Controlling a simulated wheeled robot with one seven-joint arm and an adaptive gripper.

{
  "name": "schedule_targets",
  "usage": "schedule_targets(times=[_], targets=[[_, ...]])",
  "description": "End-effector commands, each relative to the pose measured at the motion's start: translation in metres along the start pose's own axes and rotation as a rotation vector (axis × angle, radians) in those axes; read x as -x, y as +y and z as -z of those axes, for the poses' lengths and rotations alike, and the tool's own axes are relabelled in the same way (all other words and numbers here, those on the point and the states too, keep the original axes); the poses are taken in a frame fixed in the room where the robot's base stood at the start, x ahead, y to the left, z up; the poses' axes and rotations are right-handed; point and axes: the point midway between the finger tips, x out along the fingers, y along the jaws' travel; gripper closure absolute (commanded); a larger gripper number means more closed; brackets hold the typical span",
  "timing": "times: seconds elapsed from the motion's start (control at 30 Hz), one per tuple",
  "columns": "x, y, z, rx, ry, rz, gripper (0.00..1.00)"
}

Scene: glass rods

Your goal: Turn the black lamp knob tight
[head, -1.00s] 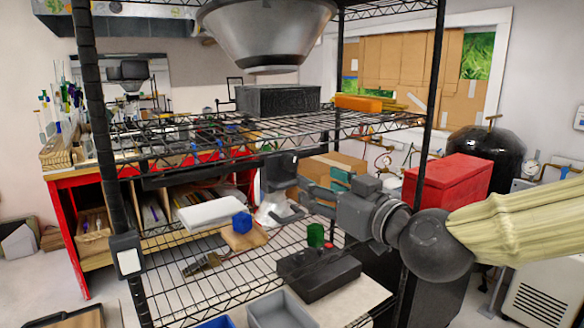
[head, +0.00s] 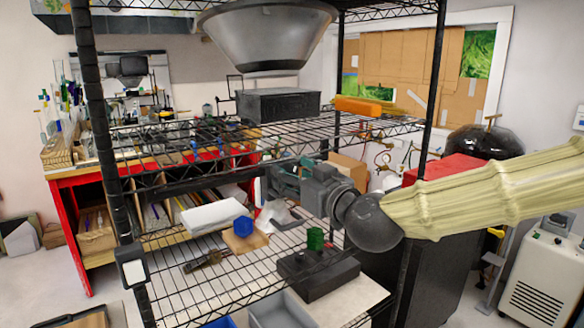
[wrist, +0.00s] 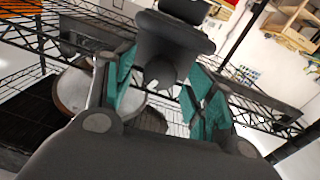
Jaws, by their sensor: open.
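In the wrist view a dark grey, flared knob (wrist: 172,42), which looks like the black lamp knob, stands between the teal-padded fingers of my gripper (wrist: 160,78). The fingers are apart, one on each side of it, with a gap visible on the right; I cannot tell whether the left pad touches. The knob's far side is hidden.
The wire shelf (head: 340,128) passes above my gripper and a dark post (head: 435,80) stands right. A large metal shade (head: 268,35) hangs on top.

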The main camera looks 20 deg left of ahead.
Motion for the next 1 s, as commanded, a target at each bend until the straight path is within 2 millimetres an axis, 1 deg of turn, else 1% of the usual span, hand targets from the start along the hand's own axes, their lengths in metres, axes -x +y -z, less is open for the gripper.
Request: schedule_targets(times=[0.03, 0.17, 0.47, 0.5, 0.57, 0.6, 0.73, 0.77, 0.9, 1.0], targets=[[-0.0041, 0.0, 0.001, -0.001, 0.0, 0.0, 0.45], [-0.0097, 0.0003, 0.0, -0.001, 0.0, 0.0, 0.45], [-0.0114, 0.0002, -0.0005, -0.001, 0.0, 0.0, 0.45], [-0.0114, 0.0002, -0.0004, -0.001, 0.0, 0.0, 0.47], [-0.0114, 0.0002, -0.0005, -0.001, 0.0, 0.0, 0.58], [-0.0114, 0.0002, -0.0004, -0.001, 0.0, 0.0, 0.65], [-0.0113, 0.0002, -0.0004, -0.001, 0.0, 0.0, 0.89], [-0.0113, 0.0002, -0.0004, -0.001, 0.0, 0.0, 0.92], [-0.0113, 0.0003, -0.0009, -0.008, 0.0, -0.001, 0.92], [-0.0114, 0.0004, -0.0023, -0.046, -0.002, -0.001, 0.92]])
